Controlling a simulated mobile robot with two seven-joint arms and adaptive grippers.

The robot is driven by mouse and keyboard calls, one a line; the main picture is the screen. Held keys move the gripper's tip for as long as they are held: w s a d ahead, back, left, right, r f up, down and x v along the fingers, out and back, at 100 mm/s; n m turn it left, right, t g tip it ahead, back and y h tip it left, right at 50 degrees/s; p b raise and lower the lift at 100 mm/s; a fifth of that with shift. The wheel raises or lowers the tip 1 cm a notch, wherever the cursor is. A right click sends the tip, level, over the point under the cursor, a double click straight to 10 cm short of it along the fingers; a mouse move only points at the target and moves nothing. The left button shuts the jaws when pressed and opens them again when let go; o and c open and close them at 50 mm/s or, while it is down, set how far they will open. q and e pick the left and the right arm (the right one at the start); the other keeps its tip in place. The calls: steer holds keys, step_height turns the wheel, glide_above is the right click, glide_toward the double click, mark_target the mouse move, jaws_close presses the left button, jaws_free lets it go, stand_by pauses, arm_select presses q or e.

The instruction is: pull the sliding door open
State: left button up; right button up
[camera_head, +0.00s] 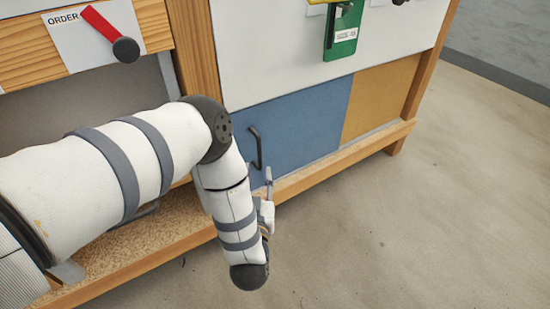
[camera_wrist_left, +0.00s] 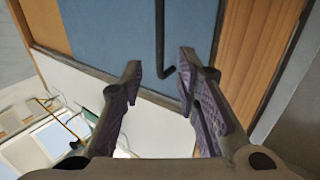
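The blue sliding door (camera_head: 305,120) fills the middle of the cabinet's lower opening, with a black bar handle (camera_head: 257,148) near its left edge. My left gripper (camera_head: 262,180) is just below the handle in the head view, partly hidden by my arm. In the left wrist view, the blue door (camera_wrist_left: 105,35) is ahead and the handle (camera_wrist_left: 160,35) comes down from the top edge. Its bent end lies between the fingertips of my left gripper (camera_wrist_left: 160,78). The fingers are apart, and I cannot tell whether either touches the handle. My right gripper is not in view.
An orange-brown panel (camera_head: 382,97) is to the right of the blue door. A wooden ledge (camera_head: 330,165) runs below the door. A green tag (camera_head: 341,38) hangs above, and a red-handled lever (camera_head: 110,33) is upper left. The floor (camera_head: 430,190) to the right is clear.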

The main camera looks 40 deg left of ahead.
mark_target(259, 154)
arm_select(q)
steer(key=b+x, duration=0.1)
steer(key=x, duration=0.3)
steer(key=b+x, duration=0.1)
steer(key=x, duration=0.3)
steer(key=shift+w+a+f, duration=0.2)
steer(key=shift+a, duration=0.05)
steer(key=shift+w+a+r, duration=0.1)
steer(key=shift+w, duration=0.15)
jaws_close()
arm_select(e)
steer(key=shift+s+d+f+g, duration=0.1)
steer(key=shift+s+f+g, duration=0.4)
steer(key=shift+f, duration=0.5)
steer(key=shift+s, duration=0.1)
